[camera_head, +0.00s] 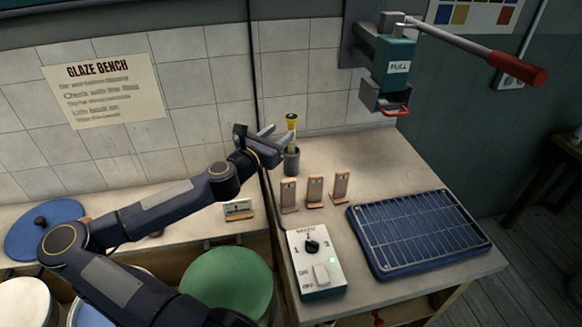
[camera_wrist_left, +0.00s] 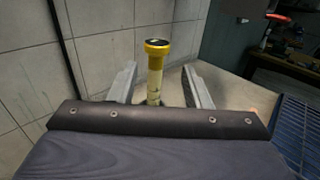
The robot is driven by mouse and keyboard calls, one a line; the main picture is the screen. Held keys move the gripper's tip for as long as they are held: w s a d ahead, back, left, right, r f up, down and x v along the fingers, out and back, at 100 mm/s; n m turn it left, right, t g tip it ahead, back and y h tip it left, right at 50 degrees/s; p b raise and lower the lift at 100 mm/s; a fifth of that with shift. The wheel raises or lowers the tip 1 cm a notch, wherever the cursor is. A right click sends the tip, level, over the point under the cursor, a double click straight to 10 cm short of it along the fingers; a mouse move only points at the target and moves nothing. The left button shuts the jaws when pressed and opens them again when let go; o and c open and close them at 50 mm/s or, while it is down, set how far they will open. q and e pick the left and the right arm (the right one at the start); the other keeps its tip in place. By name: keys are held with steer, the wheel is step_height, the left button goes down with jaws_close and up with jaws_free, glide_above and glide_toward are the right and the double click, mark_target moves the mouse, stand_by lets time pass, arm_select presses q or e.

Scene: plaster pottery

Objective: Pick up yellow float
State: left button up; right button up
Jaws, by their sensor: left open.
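The yellow float (camera_head: 291,121) stands upright in a dark grey cup (camera_head: 291,160) near the tiled back wall. It has a yellow cap and a paler stem. In the left wrist view the float (camera_wrist_left: 156,66) stands between the two fingers, with a gap on both sides. My left gripper (camera_head: 277,135) is open at the float, its fingers pointing toward the wall. In the left wrist view the open gripper (camera_wrist_left: 160,80) shows both grey fingers, and its body hides the float's lower part and the cup. My right gripper is not in view.
Several small upright tiles (camera_head: 314,190) stand in front of the cup. A control box (camera_head: 318,270) and a blue rack tray (camera_head: 420,233) lie nearer. A lever device (camera_head: 394,65) hangs on the wall at right. Lidded buckets (camera_head: 228,280) stand below my arm.

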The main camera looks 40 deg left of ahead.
mark_target(289, 125)
arm_select(q)
steer(key=w, duration=0.2)
steer(key=w+a+p, duration=0.1)
steer(key=w, duration=0.2)
steer(key=w+f, duration=0.1)
steer(key=w, duration=0.1)
steer(key=shift+w+a+p, duration=0.15)
steer(key=shift+w+p, duration=0.15)
steer(key=shift+p, duration=0.05)
steer(key=c, duration=0.9)
steer(key=shift+r, duration=0.15)
steer(key=shift+c, duration=0.2)
